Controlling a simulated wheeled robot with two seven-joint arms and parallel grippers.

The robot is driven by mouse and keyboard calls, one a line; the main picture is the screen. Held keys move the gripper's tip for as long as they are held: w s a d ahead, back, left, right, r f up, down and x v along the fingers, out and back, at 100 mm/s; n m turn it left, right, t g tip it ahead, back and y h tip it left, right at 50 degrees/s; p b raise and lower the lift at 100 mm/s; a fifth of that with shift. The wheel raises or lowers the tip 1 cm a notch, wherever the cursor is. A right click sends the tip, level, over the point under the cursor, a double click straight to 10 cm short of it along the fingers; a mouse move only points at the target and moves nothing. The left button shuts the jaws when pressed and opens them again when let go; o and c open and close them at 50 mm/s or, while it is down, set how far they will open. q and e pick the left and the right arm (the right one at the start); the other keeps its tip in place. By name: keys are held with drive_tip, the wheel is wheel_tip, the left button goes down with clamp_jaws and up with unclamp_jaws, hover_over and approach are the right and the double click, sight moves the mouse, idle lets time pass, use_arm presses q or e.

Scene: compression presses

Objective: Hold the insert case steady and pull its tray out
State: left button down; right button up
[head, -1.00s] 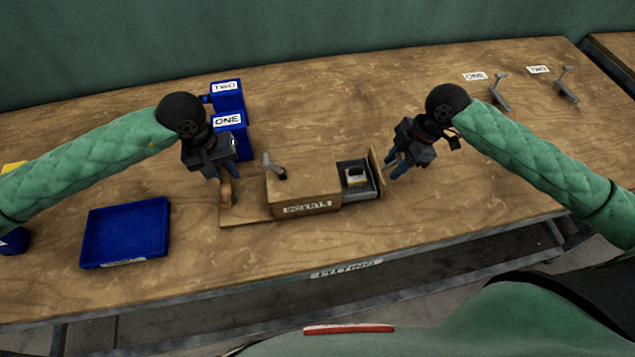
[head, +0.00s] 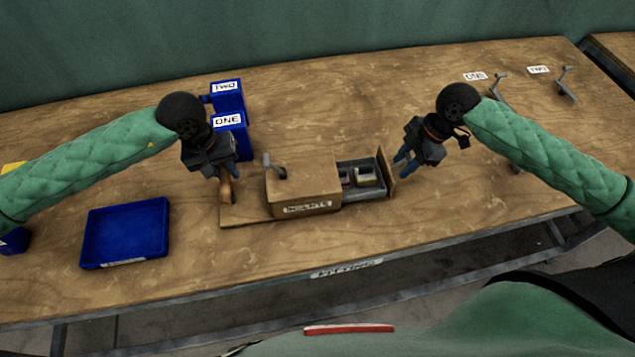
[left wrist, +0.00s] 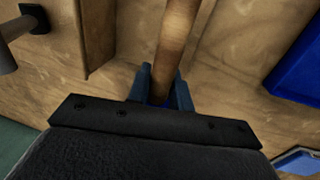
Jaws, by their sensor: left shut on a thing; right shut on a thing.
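The insert case (head: 300,186) is a wooden box labelled INSERTS on a wooden base, with a small grey lever on top. Its grey tray (head: 372,188) sticks out to the right behind a wooden front panel, with small light-topped items inside. My left gripper (head: 227,176) is shut on the wooden handle (head: 227,190) at the left end of the base; the handle also shows between the fingers in the left wrist view (left wrist: 175,45). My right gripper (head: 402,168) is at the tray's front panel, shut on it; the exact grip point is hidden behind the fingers.
Blue bins marked TWO (head: 227,98) and ONE (head: 232,140) stand behind my left gripper. An empty blue tray (head: 125,232) lies at the left front. Grey lever tools (head: 566,85) sit at the back right.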

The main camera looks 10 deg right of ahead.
drive_tip(key=shift+d, duration=0.75)
drive_tip(key=o, duration=1.2)
drive_tip(key=shift+c, duration=0.2)
drive_tip(key=shift+r, duration=0.1)
drive_tip(key=v, duration=1.1)
drive_tip(key=shift+d+r, duration=0.25)
drive_tip(key=shift+r, duration=0.1)
use_arm(q)
drive_tip(key=c, duration=1.2)
unclamp_jaws()
drive_tip(key=shift+o, duration=0.2)
